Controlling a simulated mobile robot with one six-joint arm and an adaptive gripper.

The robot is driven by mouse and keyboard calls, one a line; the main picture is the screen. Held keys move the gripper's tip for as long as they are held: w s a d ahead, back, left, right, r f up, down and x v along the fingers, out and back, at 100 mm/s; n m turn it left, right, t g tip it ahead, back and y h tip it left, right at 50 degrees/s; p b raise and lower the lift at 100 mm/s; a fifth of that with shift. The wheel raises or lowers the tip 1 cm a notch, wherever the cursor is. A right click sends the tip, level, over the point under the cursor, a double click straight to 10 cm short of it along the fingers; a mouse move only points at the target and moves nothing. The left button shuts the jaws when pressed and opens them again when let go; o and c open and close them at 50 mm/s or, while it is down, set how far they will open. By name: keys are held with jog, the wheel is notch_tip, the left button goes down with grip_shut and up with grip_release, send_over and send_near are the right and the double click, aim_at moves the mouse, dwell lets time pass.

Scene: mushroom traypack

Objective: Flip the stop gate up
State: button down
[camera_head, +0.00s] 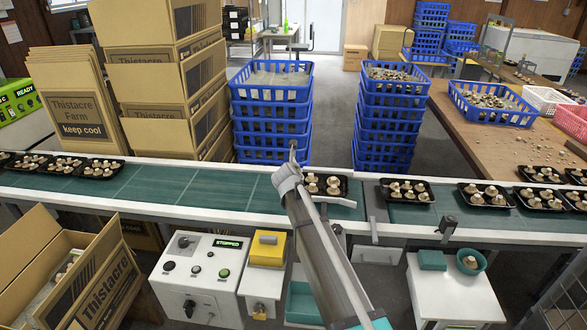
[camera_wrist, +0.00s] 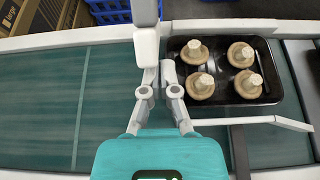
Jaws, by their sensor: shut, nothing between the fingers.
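My gripper (camera_head: 291,164) is shut and empty over the belt, just left of a black mushroom tray (camera_head: 345,188). Its narrow fingers (camera_wrist: 160,72) come together in the wrist view, close to a pale upright piece (camera_wrist: 147,47) near the far rail. I cannot tell whether they touch it. A thin white bar (camera_head: 342,202), which looks like the stop gate, lies low along the tray's near side. It also shows in the wrist view (camera_wrist: 262,121). The tray (camera_wrist: 265,96) holds several mushrooms. My forearm hides part of the belt and near rail.
The green belt (camera_head: 150,185) is bare left of my gripper; more filled trays stand at both ends. Stacked blue crates (camera_head: 272,110) stand behind the far rail. A control box (camera_head: 200,275) reading STOPPED and a yellow box (camera_head: 267,248) are in front.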

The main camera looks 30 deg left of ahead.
jog(key=shift+w+a+r+p, duration=0.15)
jog(key=shift+w+r+p, duration=0.15)
jog(key=shift+r, duration=0.15)
jog(key=shift+w+a+r+p, duration=0.2)
jog(key=shift+r+p, duration=0.1)
jog(key=shift+r, duration=0.1)
jog(key=w+r+p, duration=0.1)
jog(key=w+a+r+p, duration=0.1)
jog(key=w+r+p, duration=0.1)
jog(key=w+a+r+p, duration=0.1)
jog(key=shift+w+r, duration=0.25)
jog(key=shift+r, duration=0.05)
jog(key=w+a+r+p, duration=0.2)
jog(key=w+a, duration=0.1)
jog(key=w, duration=0.5)
jog(key=shift+w+a+r+p, duration=0.15)
jog(key=shift+r+p, duration=0.1)
jog(key=shift+p, duration=0.15)
jog(key=shift+w+r, duration=0.1)
